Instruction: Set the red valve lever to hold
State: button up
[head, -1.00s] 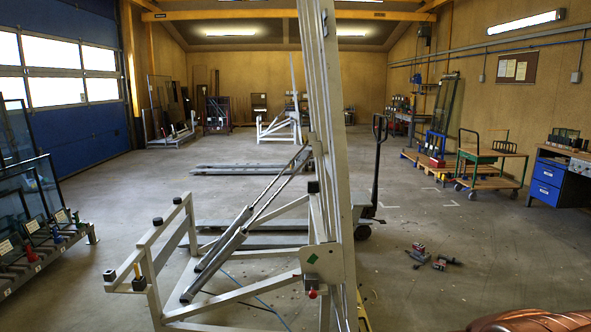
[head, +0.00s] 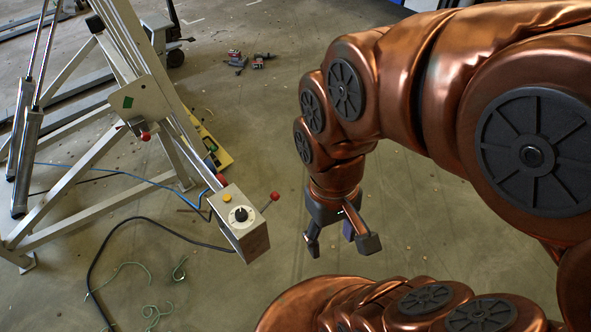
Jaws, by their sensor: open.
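The tilting frame (head: 85,178) of pale metal stands at the left. A pale control box (head: 242,222) beside it has a black dial and a yellow button. A thin lever with a red ball end (head: 275,196) sticks out from the box's right side. Another red knob (head: 221,180) shows at the box's upper edge, and a third red ball (head: 145,135) sits on the frame by a green mark. I cannot tell which one is the valve lever. My gripper (head: 341,240) is open and empty, pointing down, right of the box and apart from it.
A black cable (head: 112,240) and a blue hose (head: 130,176) run across the floor to the box. Green cord pieces (head: 152,312) lie at the lower left. Tools (head: 237,60) lie on the floor at the back. The floor between box and gripper looks clear.

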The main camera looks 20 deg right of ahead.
aim_at(275, 197)
jog(key=u, duration=2.2)
jog(key=k, duration=0.9)
jog(key=z, duration=0.95)
jog(key=i, duration=0.5)
